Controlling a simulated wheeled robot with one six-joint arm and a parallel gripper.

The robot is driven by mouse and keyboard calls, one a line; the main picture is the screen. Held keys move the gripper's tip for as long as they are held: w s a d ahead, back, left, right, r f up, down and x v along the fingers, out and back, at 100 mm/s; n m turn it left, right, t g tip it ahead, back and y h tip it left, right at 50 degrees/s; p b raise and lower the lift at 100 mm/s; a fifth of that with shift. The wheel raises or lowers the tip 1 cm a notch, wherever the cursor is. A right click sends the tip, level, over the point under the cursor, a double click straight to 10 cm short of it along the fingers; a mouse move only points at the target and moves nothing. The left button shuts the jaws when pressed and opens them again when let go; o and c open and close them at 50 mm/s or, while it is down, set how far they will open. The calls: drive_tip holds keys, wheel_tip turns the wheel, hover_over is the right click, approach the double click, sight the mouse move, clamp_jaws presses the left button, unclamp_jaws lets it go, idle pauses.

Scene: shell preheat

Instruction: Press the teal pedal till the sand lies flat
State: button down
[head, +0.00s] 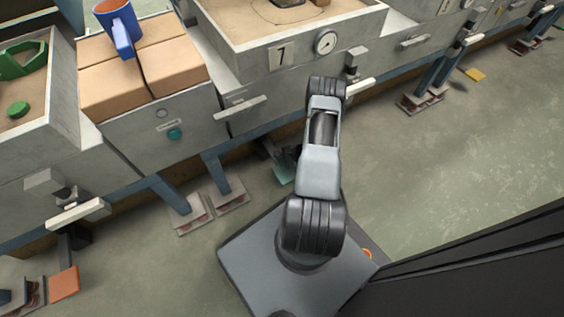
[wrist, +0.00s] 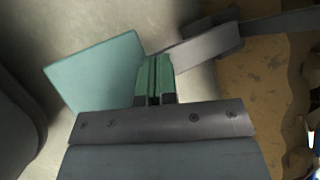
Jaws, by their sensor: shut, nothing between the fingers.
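The teal pedal (head: 283,174) sits low by the floor under the box marked 7, partly hidden by my arm in the head view. In the wrist view the pedal (wrist: 92,72) is a flat teal plate. My gripper (wrist: 155,78) is shut and empty, its green fingertips at the plate's right edge in that view. I cannot tell whether they touch it. In the head view the gripper is mostly hidden behind my arm. The sand (head: 235,12) in the box marked 7 shows a curved line and dark and brown pieces at the top edge; its far part is cut off.
An orange pedal (head: 64,284) and a yellow pedal (head: 475,75) lie along the same row. Blue legs on footplates (head: 190,218) stand left of the teal pedal. Open floor (head: 470,150) lies to the right.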

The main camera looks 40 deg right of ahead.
drive_tip(key=shift+w+r, duration=0.1)
drive_tip(key=shift+r, duration=0.1)
drive_tip(key=shift+w+r+p, duration=0.15)
drive_tip(key=shift+r+p, duration=1.45)
drive_tip(key=shift+r, duration=0.9)
drive_tip(key=shift+f, duration=0.1)
